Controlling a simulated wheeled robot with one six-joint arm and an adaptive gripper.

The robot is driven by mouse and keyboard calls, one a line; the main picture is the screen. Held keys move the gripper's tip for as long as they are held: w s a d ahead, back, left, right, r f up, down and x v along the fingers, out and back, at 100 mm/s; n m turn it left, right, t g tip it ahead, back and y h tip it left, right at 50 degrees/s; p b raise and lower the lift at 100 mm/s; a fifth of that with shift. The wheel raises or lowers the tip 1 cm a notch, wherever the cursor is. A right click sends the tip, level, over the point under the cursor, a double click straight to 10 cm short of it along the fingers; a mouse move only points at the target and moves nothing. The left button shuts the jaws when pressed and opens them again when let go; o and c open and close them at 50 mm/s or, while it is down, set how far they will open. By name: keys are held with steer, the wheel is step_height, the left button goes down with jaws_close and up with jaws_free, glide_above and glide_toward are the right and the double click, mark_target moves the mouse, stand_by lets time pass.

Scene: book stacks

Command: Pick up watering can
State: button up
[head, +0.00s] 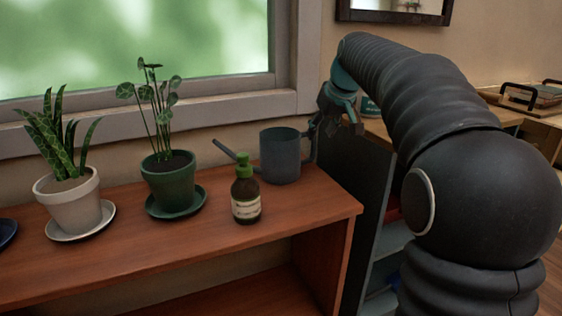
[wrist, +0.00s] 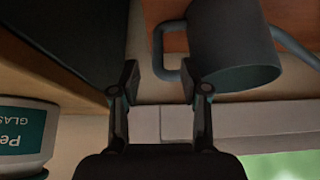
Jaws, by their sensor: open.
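The grey-blue watering can (head: 281,157) stands upright on the right part of the reddish wooden shelf top, its spout pointing left and its handle on the right. My gripper (head: 338,118) is just right of the can, near its handle. In the wrist view the can (wrist: 232,45) appears upside down at the upper right. My open gripper (wrist: 157,82) has its two fingers apart, with the handle (wrist: 158,48) in line with the gap between them. The right finger overlaps the handle's end in the picture; I cannot tell whether they touch.
A dark bottle with a green cap (head: 245,196) stands close in front of the can. A green potted plant (head: 168,184) and a white potted plant (head: 72,204) stand farther left. The window sill (head: 200,111) is behind. A dark panel (head: 357,206) stands right of the shelf.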

mark_target(315, 147)
steer(key=shift+b+x, duration=0.6)
steer(key=shift+x, duration=3.35)
steer(key=shift+d, duration=0.2)
jaws_close()
steer(key=shift+r, duration=0.1)
